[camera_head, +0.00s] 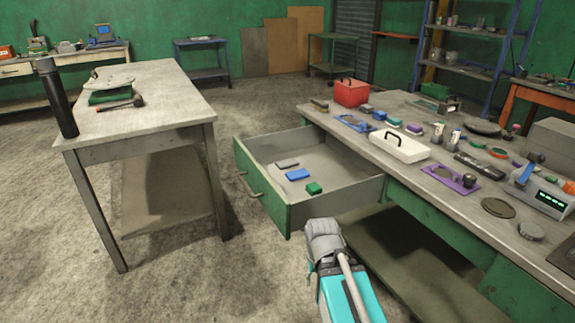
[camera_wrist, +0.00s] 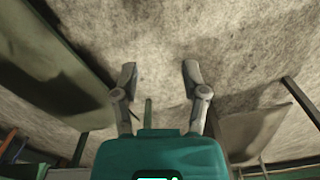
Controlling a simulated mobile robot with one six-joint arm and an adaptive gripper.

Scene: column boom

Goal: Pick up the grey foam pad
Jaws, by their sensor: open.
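A small flat grey block (camera_head: 287,163), which looks like the grey foam pad, lies inside the open drawer (camera_head: 289,216), towards its left side. A blue block (camera_head: 297,174) and a green block (camera_head: 314,188) lie in the same drawer, nearer to me. My gripper (camera_wrist: 159,73) is open and empty in the wrist view, with bare floor beyond its fingers. The grey pad does not show in the wrist view. In the head view my arm is in front of the drawer's near right corner, and the fingers cannot be made out.
The long bench (camera_head: 477,205) on the right is crowded, with a red box (camera_head: 351,92), a white case (camera_head: 399,147) and many small items. A separate table (camera_head: 160,95) stands on the left, with a black bottle (camera_head: 57,98). Open floor lies between.

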